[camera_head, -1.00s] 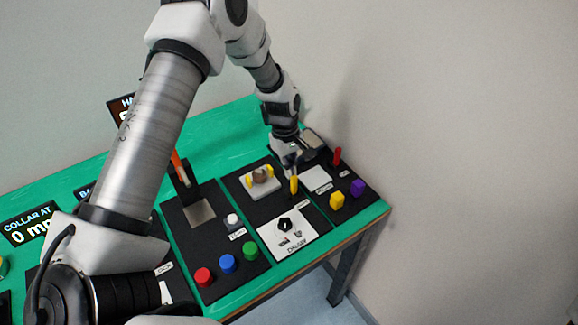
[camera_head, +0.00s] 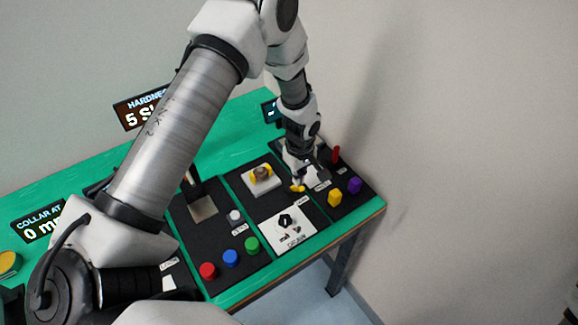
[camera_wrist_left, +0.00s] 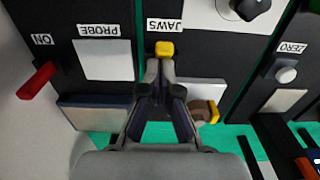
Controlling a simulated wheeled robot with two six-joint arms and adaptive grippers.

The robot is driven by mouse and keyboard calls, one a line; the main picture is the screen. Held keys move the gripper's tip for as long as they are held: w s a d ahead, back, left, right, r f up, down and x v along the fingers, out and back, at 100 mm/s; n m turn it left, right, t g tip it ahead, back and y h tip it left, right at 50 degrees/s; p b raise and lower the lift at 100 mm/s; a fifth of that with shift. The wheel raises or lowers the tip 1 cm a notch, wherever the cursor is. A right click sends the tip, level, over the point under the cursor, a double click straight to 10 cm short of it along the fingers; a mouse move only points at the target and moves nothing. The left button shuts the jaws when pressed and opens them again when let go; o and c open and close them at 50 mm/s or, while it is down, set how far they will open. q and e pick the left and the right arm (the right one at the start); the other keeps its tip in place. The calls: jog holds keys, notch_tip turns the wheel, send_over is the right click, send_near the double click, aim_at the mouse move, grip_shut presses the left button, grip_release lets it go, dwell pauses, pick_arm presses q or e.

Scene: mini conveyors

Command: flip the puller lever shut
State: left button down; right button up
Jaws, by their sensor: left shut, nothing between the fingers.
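The yellow puller lever (camera_head: 298,188) is on the black panel behind the white dial card. In the head view it looks short and tipped over. In the left wrist view the lever's yellow end (camera_wrist_left: 164,48) is beside the JAWS label, right at my fingertips. My left gripper (camera_head: 301,178) is shut with nothing between its fingers, and its tips (camera_wrist_left: 162,68) are at or very near the lever; I cannot tell whether they touch. The puller's clamp (camera_head: 262,175), with yellow jaws around a brown piece, is left of the gripper.
A red lever (camera_head: 336,155) and yellow (camera_head: 335,198) and purple (camera_head: 355,186) knobs stand right of the gripper. A dial card (camera_head: 290,228) lies in front. Red (camera_head: 208,270), blue (camera_head: 231,258) and green (camera_head: 252,244) buttons are front left. The wall is close on the right.

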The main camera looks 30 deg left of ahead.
pick_arm(q)
jog(key=shift+w+a+f, duration=0.15)
jog(key=shift+a, duration=0.2)
jog(key=shift+w+a+f, duration=0.15)
jog(key=shift+a, duration=0.2)
pick_arm(e)
jog(key=shift+f, duration=0.1)
